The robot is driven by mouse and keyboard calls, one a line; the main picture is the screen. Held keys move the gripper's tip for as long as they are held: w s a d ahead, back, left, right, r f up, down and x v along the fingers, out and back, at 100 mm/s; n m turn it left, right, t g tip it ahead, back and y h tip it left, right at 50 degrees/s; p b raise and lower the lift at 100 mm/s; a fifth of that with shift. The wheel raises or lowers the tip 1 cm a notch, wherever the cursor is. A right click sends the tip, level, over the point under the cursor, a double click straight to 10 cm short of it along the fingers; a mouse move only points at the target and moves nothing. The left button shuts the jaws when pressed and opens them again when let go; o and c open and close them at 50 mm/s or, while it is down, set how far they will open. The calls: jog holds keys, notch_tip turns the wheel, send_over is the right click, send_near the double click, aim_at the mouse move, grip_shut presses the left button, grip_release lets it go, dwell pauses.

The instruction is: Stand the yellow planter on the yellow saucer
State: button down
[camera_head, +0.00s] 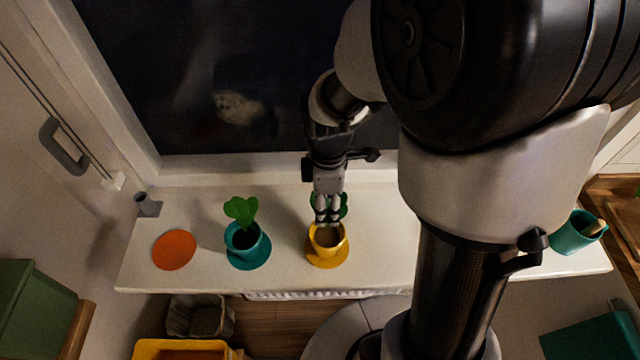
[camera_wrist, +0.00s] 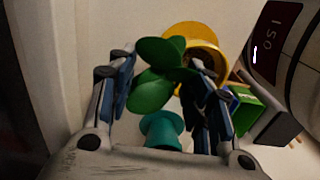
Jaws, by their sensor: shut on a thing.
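The yellow planter (camera_head: 327,239) is upright at the middle of the white sill, over the yellow saucer (camera_head: 327,264), whose rim shows around its foot. I cannot tell whether its base touches the saucer. A green-leaved plant (camera_head: 343,204) shows just behind my gripper (camera_head: 328,217), which points down at the planter's far rim and is shut on the planter. In the wrist view, green leaves (camera_wrist: 152,92) lie between the fingers and hide the contact. Yellow rims (camera_wrist: 195,32) of planter and saucer show beyond them.
A teal planter with a plant (camera_head: 246,243) stands on a teal saucer to the left. An orange disc (camera_head: 174,250) lies farther left, with a small grey item (camera_head: 147,205) behind it. The window is close behind.

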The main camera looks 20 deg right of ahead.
jog(key=shift+r, duration=0.15)
jog(key=c, duration=0.8)
grip_release()
notch_tip(320, 180, up, 11)
jog(key=p, duration=0.4)
jog(key=s+r+m+t, duration=0.1)
jog(key=s+r+m, duration=0.2)
jog(key=s+m, duration=0.1)
jog(key=s+a+r+m+t, duration=0.1)
jog(key=s+r+m+t, duration=0.1)
jog(key=s+r+m, duration=0.1)
jog(key=s+r+m+t, duration=0.1)
jog(key=s+r+m, duration=0.2)
jog(key=s+m, duration=0.3)
jog(key=shift+a+r+m+t, duration=0.15)
jog(key=shift+m+t, duration=0.15)
jog(key=shift+m, duration=0.4)
